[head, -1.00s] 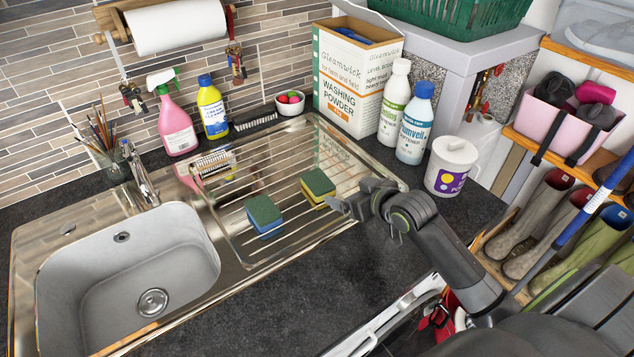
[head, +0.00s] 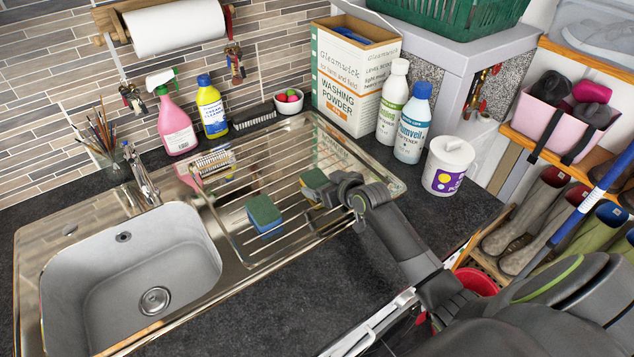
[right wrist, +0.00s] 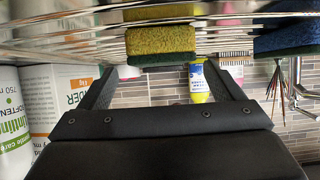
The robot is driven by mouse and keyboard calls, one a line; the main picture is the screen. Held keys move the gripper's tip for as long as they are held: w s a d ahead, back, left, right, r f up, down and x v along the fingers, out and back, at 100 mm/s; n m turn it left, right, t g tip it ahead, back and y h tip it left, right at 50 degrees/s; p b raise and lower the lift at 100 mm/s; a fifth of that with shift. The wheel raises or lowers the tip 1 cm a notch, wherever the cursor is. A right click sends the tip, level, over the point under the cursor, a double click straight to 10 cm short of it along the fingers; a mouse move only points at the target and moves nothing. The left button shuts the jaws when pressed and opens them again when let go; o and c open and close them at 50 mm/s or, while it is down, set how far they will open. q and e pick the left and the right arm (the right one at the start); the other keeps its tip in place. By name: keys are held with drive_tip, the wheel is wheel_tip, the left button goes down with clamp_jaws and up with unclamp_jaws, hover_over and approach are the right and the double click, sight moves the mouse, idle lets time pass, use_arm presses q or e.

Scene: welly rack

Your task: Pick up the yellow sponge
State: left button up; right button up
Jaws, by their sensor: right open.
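The yellow sponge (head: 313,180) with a green scouring top lies on the sink's ridged drainer (head: 290,228). It also shows in the right wrist view (right wrist: 160,40), in the gap between my right fingers and a little beyond their tips. My right gripper (head: 328,190) is open and close beside the sponge on its right side, partly hiding it in the head view. I cannot tell whether a finger touches it. A blue sponge (head: 264,212) with a green top lies to its left. My left gripper is out of view.
A metal sink basin (head: 130,275) is at left. Washing powder (head: 345,85), two softener bottles (head: 414,125) and a white tub (head: 447,165) stand behind and right of the drainer. The dark worktop (head: 270,310) in front is clear.

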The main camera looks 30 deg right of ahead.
sight(317, 184)
drive_tip(key=shift+x, duration=1.4)
drive_tip(key=shift+c, duration=0.2)
drive_tip(key=c, duration=1)
drive_tip(key=shift+c, duration=0.2)
